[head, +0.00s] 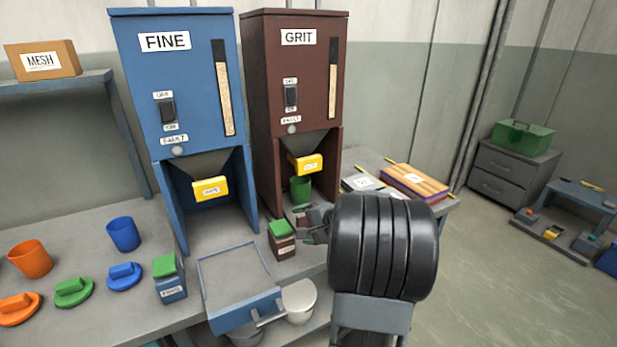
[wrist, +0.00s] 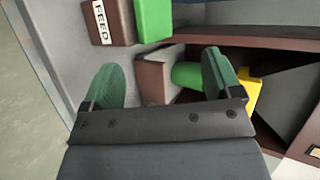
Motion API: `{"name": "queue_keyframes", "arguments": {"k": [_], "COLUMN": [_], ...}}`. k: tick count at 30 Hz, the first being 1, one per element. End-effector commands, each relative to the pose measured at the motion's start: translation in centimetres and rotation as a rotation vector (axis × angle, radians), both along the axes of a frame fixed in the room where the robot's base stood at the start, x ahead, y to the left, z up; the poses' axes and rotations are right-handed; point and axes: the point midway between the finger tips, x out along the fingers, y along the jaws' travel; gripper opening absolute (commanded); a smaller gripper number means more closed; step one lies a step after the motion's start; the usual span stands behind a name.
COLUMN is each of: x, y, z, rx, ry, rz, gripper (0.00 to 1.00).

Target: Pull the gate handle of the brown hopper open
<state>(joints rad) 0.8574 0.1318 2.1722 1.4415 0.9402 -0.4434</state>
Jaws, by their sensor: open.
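The brown hopper (head: 289,75), labelled GRIT, stands right of the blue one. Its yellow gate handle (head: 307,164) sticks out below the funnel. A green cup (head: 301,189) stands under it in the bay. My gripper (head: 301,217) is in front of the bay, lower than the handle, and is partly hidden by my dark arm. In the wrist view my gripper (wrist: 162,80) has its green-padded fingers apart with nothing held. There the green cup (wrist: 186,74) shows beyond the fingers, and the yellow handle (wrist: 246,95) is right of the right finger, partly hidden by it.
A brown feed box with green lid (head: 281,238) stands left of my gripper. The blue FINE hopper (head: 180,70) is at left, with a blue-edged tray (head: 238,285) in front. Cups and lids stand at far left.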

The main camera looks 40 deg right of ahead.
Motion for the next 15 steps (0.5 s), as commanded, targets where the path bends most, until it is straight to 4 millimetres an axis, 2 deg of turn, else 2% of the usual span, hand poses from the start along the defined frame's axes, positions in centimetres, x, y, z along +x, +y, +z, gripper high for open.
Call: {"name": "queue_keyframes", "arguments": {"k": [1,3,6,10,15], "x": [0.6,1.4,2.3,2.8,2.8], "y": [-2.6,-5.4,-8.3,-10.5,-11.8], "z": [-0.1,1.0,3.1,5.9,7.3], "rx": [0.022,0.033,0.024,-0.016,-0.08], "ry": [-0.074,-0.179,-0.305,-0.431,-0.503], "rz": [-0.086,-0.187,-0.296,-0.389,-0.442], "gripper": [0.84,0.84,0.84,0.84,0.84]}}
